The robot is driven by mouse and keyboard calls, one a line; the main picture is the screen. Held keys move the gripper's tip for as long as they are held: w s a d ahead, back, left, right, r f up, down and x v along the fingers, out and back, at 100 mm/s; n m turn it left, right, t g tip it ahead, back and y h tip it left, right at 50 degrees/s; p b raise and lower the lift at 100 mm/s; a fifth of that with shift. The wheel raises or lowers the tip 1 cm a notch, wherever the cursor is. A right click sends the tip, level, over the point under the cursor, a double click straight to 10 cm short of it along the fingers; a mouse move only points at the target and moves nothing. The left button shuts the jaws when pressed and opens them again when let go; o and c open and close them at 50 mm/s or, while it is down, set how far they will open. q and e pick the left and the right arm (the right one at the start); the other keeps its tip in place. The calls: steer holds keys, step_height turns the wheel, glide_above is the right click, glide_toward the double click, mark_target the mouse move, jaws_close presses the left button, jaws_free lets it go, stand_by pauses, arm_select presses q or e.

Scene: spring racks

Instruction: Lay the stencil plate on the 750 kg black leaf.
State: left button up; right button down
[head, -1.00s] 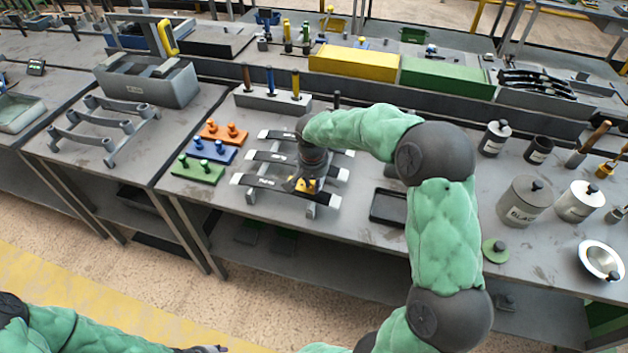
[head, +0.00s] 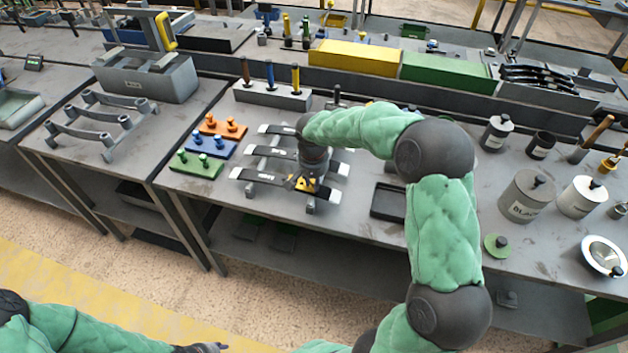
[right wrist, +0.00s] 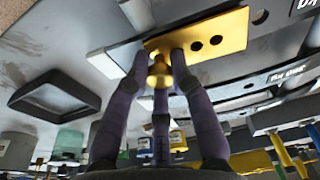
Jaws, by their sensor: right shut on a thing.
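Three dark leaves with pale ends lie across a grey rack: far leaf (head: 277,129), middle leaf (head: 262,152) and near leaf (head: 262,177). Their labels are too small to read surely in the head view. My right gripper (head: 309,172) is shut on the knob of the yellow stencil plate (head: 304,185), at the right part of the near leaf. In the right wrist view three fingers close around the knob, and the plate (right wrist: 228,42) with its dark holes is at a leaf; whether it touches is unclear. My left gripper (head: 205,348) is at the bottom edge, jaws unclear.
Green (head: 196,164), blue (head: 210,147) and orange (head: 222,126) knobbed blocks stand left of the rack. A black tray (head: 388,202) lies to the right, with a grey lidded pot (head: 527,196) beyond. A block with several handled tools (head: 272,97) stands behind.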

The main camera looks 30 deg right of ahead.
steer(key=shift+f, duration=0.3)
steer(key=c, duration=0.5)
jaws_free()
steer(key=shift+r, duration=0.2)
steer(key=shift+r+p, duration=2.1)
steer(key=shift+r, duration=1.3)
steer(key=shift+f, duration=0.1)
